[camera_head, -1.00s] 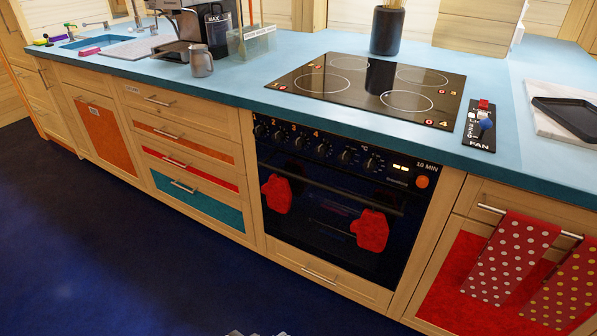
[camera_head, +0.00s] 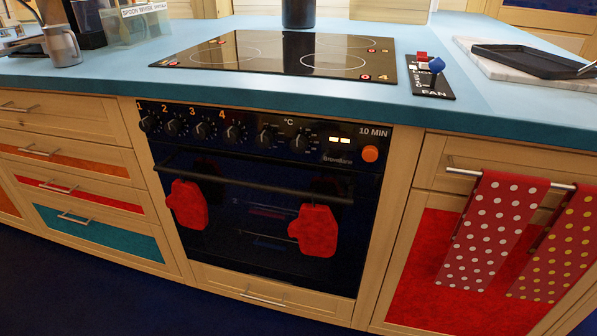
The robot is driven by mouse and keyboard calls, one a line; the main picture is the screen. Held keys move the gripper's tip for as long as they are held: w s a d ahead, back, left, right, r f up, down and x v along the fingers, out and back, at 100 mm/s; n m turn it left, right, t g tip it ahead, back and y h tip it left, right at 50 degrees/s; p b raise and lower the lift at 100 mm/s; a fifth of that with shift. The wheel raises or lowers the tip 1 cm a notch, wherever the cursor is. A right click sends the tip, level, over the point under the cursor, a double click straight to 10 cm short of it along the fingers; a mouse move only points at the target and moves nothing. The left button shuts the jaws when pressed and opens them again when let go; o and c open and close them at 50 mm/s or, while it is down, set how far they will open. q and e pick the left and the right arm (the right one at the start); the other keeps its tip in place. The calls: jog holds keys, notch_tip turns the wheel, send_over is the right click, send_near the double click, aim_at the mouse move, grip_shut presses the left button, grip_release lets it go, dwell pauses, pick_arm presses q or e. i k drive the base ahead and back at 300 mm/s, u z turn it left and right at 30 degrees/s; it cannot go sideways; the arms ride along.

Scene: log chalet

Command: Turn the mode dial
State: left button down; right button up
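The oven's black control panel (camera_head: 262,137) sits under the counter edge in the head view. It carries a row of several black dials. Those on the left bear the orange numbers 1 to 4. Right of them are a dial (camera_head: 266,138) with unclear markings and a dial (camera_head: 300,143) under a °C mark. I cannot tell which one is the mode dial. An orange round button (camera_head: 370,154) is at the panel's right end below "10 MIN". Neither of my grippers is in view.
The oven handle (camera_head: 250,184) runs below the panel, with two red mitts (camera_head: 317,231) on the oven front. A black cooktop (camera_head: 290,53) and a fan switch panel (camera_head: 431,77) are on the blue counter. Dotted towels (camera_head: 492,230) hang at right. Dark blue floor (camera_head: 70,290) is clear at lower left.

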aim_at(264, 138)
jog(key=u, duration=2.2)
jog(key=i, duration=1.45)
jog(key=z, duration=2.25)
